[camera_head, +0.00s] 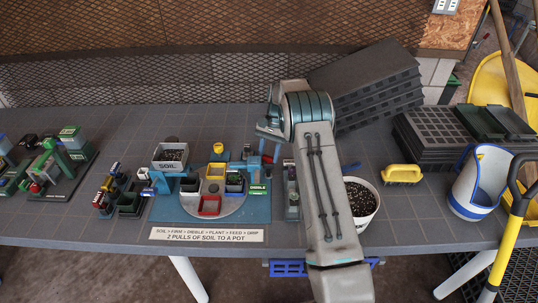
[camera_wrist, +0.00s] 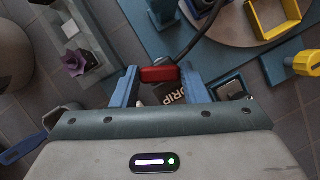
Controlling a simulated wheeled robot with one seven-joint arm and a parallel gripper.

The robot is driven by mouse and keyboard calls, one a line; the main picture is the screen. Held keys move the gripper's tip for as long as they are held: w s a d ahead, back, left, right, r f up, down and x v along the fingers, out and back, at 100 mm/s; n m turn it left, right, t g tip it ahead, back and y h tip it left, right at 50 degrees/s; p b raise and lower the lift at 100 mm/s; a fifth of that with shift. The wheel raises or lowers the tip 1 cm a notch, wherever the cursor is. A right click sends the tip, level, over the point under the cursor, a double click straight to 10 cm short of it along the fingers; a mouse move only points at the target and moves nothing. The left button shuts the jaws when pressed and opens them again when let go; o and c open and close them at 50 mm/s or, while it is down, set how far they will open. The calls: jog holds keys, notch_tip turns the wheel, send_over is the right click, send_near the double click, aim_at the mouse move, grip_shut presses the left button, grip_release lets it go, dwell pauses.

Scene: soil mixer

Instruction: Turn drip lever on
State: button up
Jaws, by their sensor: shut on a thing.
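The drip lever (camera_wrist: 158,74) has a red handle and shows in the wrist view between the two blue fingers of my gripper (camera_wrist: 158,78). My gripper is shut on this red handle. A dark label reading DRIP (camera_wrist: 172,96) lies just beneath it, partly hidden by my gripper body. A dark curved hose or cable rises from beside the lever toward the top of the wrist view. In the head view my arm covers most of the drip station, and the lever cannot be made out there.
The blue station base (camera_head: 240,213) carries a round turntable with coloured pots, a SOIL hopper (camera_head: 171,158) and a DIBBLE station. A white pot of dark pellets (camera_head: 361,203) stands right of my arm. A yellow brush (camera_head: 402,174) and stacked black trays (camera_head: 428,136) lie farther right.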

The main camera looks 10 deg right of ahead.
jog(key=n+h, duration=0.1)
jog(key=n, duration=0.3)
jog(key=shift+w+a+r+n+g+h+b, duration=0.1)
jog(key=shift+n+g+h+b, duration=0.2)
jog(key=shift+n+h, duration=0.1)
dwell(0.5)
jog(key=o, duration=1)
jog(key=p+v, duration=0.9)
jog(key=v, duration=0.4)
jog(key=shift+w+a+r+p, duration=0.1)
jog(key=shift+w+r+p, duration=0.05)
jog(key=shift+r+p, duration=0.15)
